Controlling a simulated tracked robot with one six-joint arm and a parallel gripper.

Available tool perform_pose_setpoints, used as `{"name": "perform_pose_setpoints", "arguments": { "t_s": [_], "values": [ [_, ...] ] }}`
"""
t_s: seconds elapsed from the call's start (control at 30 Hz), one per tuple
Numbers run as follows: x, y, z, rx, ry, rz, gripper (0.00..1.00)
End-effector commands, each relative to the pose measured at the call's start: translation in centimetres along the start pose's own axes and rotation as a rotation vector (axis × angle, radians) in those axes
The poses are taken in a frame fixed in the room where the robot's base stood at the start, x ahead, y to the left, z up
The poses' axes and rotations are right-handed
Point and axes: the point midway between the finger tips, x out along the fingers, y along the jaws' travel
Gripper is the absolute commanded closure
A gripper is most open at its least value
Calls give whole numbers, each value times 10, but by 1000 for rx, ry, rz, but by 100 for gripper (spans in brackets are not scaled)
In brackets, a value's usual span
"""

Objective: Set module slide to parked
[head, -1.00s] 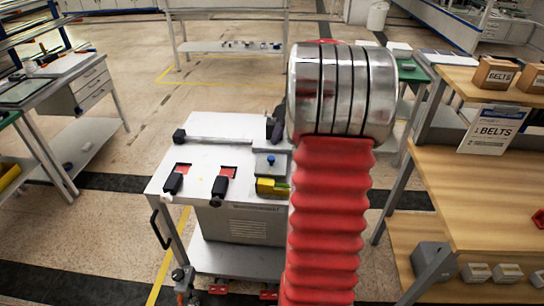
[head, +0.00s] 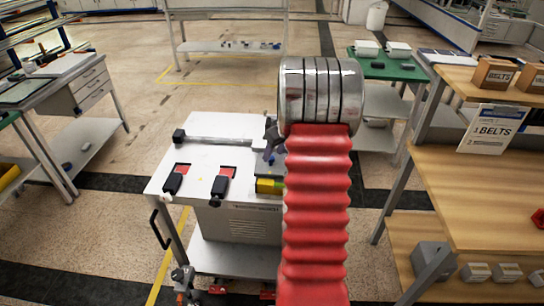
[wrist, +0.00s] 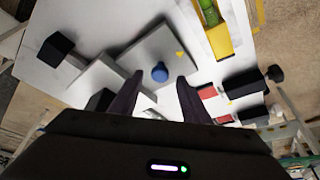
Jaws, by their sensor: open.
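A white-topped cart (head: 240,178) carries a grey plate with a blue round knob (wrist: 160,73), likely part of the module slide; no parked mark is readable. A pale bar (head: 225,140) runs across the cart's back, with a black block (head: 179,135) at its left end. My gripper (wrist: 160,80) is open, its dark fingers either side of the knob in the wrist picture; I cannot tell its height above. In the head view my gripper (head: 271,132) is over the cart's back right, and my arm hides the cart's right side.
Two black handles (head: 172,183) (head: 219,190) sit at red slots on the cart top. A yellow holder with a green piece (wrist: 216,28) stands near the plate. A wooden bench (head: 480,200) is at right. Floor left of the cart is clear.

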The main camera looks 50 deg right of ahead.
Motion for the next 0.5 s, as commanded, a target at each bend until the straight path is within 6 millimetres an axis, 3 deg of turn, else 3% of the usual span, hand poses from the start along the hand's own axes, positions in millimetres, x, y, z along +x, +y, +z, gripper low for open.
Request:
{"name": "perform_pose_setpoints", "arguments": {
  "t_s": [0.2, 0.5],
  "values": [
    [22, 0, 0, 1, 0, 0, 57],
    [26, 0, 0, 0, 0, 0, 57]
  ]
}}
